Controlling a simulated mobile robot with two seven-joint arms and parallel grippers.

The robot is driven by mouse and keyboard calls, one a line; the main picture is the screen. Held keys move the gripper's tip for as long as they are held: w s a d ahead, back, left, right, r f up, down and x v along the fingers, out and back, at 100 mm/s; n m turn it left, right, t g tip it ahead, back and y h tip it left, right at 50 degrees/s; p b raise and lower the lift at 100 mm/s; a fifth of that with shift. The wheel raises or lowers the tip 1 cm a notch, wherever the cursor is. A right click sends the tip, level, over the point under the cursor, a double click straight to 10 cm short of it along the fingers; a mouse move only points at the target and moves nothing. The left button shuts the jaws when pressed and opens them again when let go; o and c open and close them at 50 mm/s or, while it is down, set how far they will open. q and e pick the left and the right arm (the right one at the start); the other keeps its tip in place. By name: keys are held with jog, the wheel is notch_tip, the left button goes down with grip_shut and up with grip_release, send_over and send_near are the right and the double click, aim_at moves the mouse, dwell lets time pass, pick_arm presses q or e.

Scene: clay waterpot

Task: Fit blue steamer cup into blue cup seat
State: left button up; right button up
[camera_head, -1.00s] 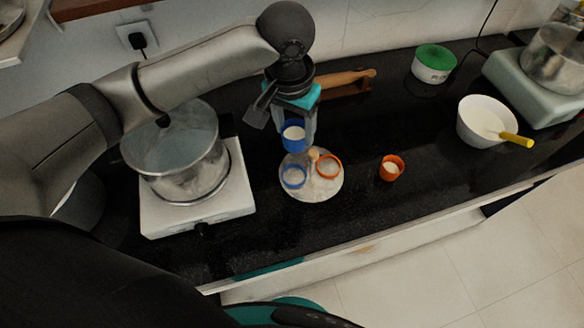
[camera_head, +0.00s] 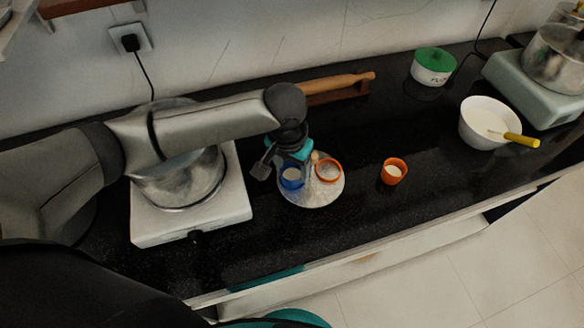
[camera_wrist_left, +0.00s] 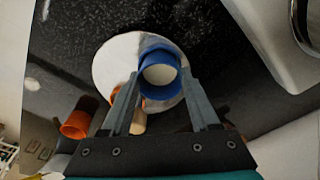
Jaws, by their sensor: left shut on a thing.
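My left gripper (camera_head: 296,161) is shut on the blue steamer cup (camera_head: 292,178), which has a pale filling and is over the left side of the round pale plate (camera_head: 318,200). In the left wrist view the cup (camera_wrist_left: 160,78) is between the fingers (camera_wrist_left: 163,88). The blue cup seat (camera_wrist_left: 152,47) shows as a blue rim just behind the cup, mostly covered by it. I cannot tell whether the cup is inside the seat or just above it. An orange ring seat (camera_head: 328,170) is on the plate's right side. My right gripper is not in view.
An orange cup (camera_head: 394,171) stands right of the plate on the black counter. A metal pot (camera_head: 180,182) sits on a white stove (camera_head: 205,222) at left. A rolling pin (camera_head: 340,82), green-lidded tub (camera_head: 433,68) and white bowl (camera_head: 483,122) stand farther back.

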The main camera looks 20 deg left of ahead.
aim_at(289, 186)
pick_arm(q)
jog(key=shift+f, duration=0.1)
jog(key=o, duration=1.3)
jog(key=shift+o, duration=0.2)
jog(key=shift+r, duration=0.35)
notch_tip(289, 186, up, 12)
jog(key=s+p, duration=0.1)
jog(key=p, duration=0.2)
jog(key=shift+s+f, duration=0.2)
jog(key=shift+a+f, duration=0.1)
